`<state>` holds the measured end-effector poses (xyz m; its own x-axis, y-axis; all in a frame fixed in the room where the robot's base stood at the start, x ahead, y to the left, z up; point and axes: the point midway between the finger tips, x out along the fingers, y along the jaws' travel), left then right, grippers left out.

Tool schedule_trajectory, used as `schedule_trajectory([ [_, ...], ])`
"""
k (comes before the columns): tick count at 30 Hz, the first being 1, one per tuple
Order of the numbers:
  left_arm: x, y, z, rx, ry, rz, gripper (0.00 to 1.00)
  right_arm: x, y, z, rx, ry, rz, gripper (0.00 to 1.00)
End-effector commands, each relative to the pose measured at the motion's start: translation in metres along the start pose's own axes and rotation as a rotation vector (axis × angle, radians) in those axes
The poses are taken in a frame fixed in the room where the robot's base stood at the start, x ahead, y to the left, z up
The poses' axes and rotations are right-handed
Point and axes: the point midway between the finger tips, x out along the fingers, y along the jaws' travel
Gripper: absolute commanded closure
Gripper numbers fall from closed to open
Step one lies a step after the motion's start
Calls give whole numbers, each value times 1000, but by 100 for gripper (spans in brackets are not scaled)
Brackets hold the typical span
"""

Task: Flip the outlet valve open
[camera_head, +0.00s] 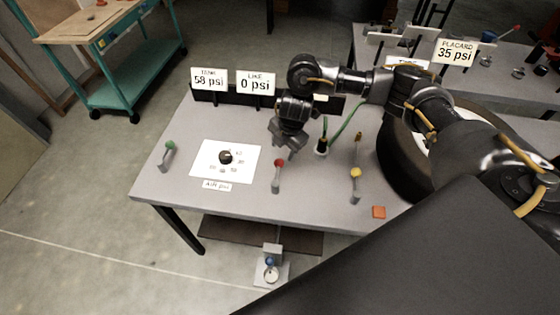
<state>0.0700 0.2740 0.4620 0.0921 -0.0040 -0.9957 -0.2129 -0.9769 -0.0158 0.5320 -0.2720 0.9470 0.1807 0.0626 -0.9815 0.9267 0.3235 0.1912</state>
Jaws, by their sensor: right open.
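No label that I can read marks which is the outlet valve. My right gripper (287,150) is open and empty, pointing down just behind and above the red-handled valve; I cannot tell if they touch. A sign (209,79) reads "58 psi" and the line sign (255,83) reads "0 psi". My left gripper is not in view.
A dial (226,157) sits on a white plate left of the gripper. A tyre (390,170) stands at the right, partly behind my arm. A teal cart (115,90) stands back left.

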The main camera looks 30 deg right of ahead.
Motion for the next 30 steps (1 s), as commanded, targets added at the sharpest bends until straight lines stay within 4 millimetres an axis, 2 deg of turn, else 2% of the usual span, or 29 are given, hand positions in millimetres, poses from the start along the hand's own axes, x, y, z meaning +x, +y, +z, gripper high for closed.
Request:
schedule_trajectory([
  [1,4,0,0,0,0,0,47,14,-3,-1,5,2,-6,47],
  [3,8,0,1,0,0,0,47,28,-2,-1,4,2,-4,47],
  [13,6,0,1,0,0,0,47,76,-1,0,2,1,-2,47],
  [18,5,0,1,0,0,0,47,86,0,0,1,-1,0,47],
  [26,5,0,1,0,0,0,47,87,0,0,1,0,1,47],
  [30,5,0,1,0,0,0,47,87,0,0,0,0,1,62],
])
